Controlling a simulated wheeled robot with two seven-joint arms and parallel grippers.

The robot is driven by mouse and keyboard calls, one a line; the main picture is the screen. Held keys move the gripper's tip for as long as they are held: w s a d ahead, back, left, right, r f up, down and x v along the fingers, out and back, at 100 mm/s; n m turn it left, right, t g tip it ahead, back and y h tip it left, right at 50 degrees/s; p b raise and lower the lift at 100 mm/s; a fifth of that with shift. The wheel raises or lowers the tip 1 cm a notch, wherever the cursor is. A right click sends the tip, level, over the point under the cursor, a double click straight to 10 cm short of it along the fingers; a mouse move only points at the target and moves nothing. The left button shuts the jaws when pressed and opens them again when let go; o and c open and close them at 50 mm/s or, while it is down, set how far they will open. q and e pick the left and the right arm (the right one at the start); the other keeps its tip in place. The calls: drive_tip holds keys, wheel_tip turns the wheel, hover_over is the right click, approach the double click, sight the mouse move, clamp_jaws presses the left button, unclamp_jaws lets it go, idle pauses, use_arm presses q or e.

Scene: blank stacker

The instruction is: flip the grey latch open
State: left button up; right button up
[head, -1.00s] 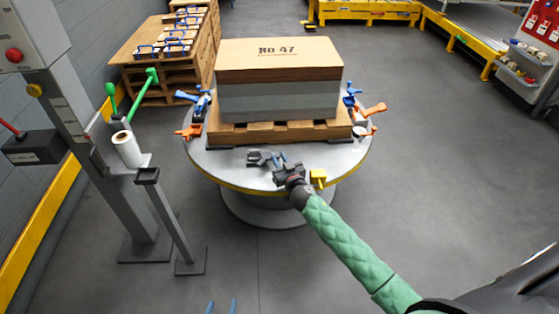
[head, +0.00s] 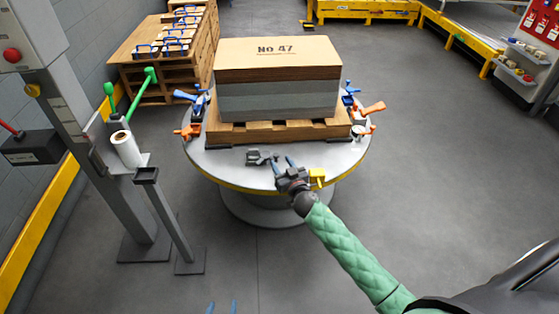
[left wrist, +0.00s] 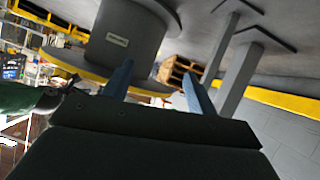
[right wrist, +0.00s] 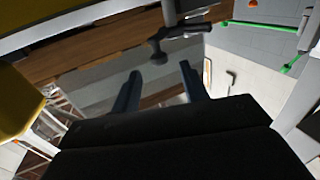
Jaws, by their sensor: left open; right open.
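The grey latch (head: 262,157) sits at the front of the round table's top, just before the pallet. In the right wrist view its dark T-shaped handle (right wrist: 180,30) shows beyond my fingertips, slightly above the gap. My right gripper (head: 288,162) is open and empty, just to the right of the latch and apart from it as far as I can tell. It also shows in the right wrist view (right wrist: 159,80). My left gripper (head: 222,306) is open and empty, low at the bottom edge of the head view, far from the table. Its blue fingers show in the left wrist view (left wrist: 160,80).
The round table (head: 230,167) bears a pallet (head: 275,132) with a stack marked No 47 (head: 278,60). A yellow block (head: 317,177) stands right beside my right gripper. Orange clamps (head: 373,108) and blue clamps sit at the sides. Floor in front is clear.

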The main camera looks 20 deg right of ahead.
drive_tip(key=s, duration=0.3)
drive_tip(key=shift+s, duration=0.15)
drive_tip(key=shift+s+d, duration=0.15)
drive_tip(key=shift+s, duration=0.5)
use_arm(q)
drive_tip(key=shift+s+a+f+g, duration=0.1)
drive_tip(key=shift+s+f+g, duration=0.2)
drive_tip(key=shift+s+f, duration=0.55)
drive_tip(key=shift+w, duration=0.15)
